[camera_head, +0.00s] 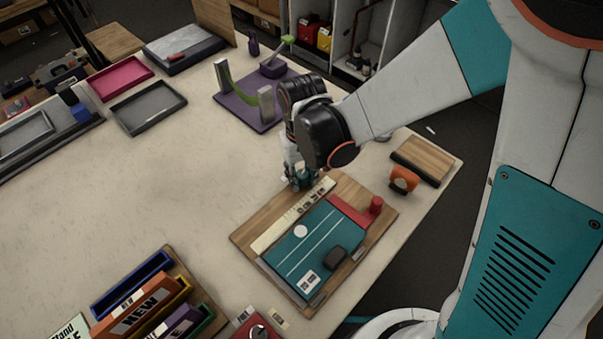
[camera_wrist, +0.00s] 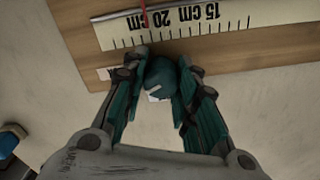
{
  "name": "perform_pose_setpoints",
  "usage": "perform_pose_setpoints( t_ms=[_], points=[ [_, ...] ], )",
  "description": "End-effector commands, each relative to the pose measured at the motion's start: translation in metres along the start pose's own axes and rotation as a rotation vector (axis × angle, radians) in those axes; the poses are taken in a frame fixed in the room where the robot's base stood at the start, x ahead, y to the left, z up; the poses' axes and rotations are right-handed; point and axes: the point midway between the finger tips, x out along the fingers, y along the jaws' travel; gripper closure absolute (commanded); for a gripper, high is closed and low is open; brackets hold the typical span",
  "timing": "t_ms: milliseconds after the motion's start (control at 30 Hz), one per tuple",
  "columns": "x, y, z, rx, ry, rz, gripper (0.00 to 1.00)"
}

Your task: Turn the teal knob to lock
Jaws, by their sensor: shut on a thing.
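The teal knob (camera_wrist: 161,78) is a round, dark teal piece near the edge of the wooden board (camera_wrist: 250,48), beside the ruler strip. A small pale mark shows on it. In the wrist view my gripper (camera_wrist: 162,72) has its two teal fingers on either side of the knob, shut on it. In the head view my gripper (camera_head: 299,178) points down at the board's back corner (camera_head: 345,185), and the knob is mostly hidden by the fingers there. The knob's lock marking cannot be made out.
An orange item (camera_head: 403,180) stands to the right. A purple stand (camera_head: 250,110) is behind. The table's left middle is clear.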

Motion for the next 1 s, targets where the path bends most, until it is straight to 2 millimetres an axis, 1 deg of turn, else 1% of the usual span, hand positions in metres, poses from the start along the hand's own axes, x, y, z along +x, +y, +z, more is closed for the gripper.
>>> perform_pose_setpoints(
  t_ms=[200, 500, 700, 1000],
  points=[
    [0.0015, 0.0006, 0.0011, 0.178, -0.001, 0.000, 0.97],
    [0.0012, 0.0011, 0.0010, 0.340, -0.001, 0.000, 0.97],
    [0.0009, 0.0012, 0.0010, 0.390, -0.001, 0.000, 0.97],
    [0.0008, 0.0012, 0.0011, 0.405, -0.001, 0.000, 0.97]
  ],
)
